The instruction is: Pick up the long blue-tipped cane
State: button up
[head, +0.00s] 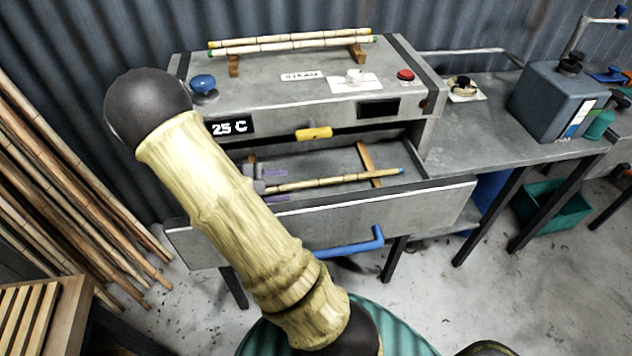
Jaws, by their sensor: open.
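The long blue-tipped cane (335,181) lies in the open drawer (340,208) of the grey steam box. Its blue tip (401,171) is at the right, over a wooden rest (368,164). Its left end is hidden by my arm. My gripper (276,186) shows at the left part of the cane, with purple-tipped fingers apart. In the picture the cane passes between the fingers; I cannot tell whether they touch it. The rest of the gripper is hidden behind my arm.
Two canes (290,42) with yellow and green tips rest on wooden supports on the box. The drawer has a blue handle (350,245). A grey jug (558,98) stands on the bench at right. Long poles (75,185) lean at left.

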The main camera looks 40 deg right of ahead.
aim_at(312, 183)
jog(key=x, duration=0.4)
jog(key=shift+s+d+f+p, duration=0.1)
jog(key=shift+d+f+p, duration=0.1)
jog(key=shift+d+p, duration=0.15)
jog(key=p+x, duration=0.1)
jog(key=x, duration=0.4)
jog(key=shift+d+f, duration=0.1)
jog(key=shift+c, duration=0.3)
grip_shut()
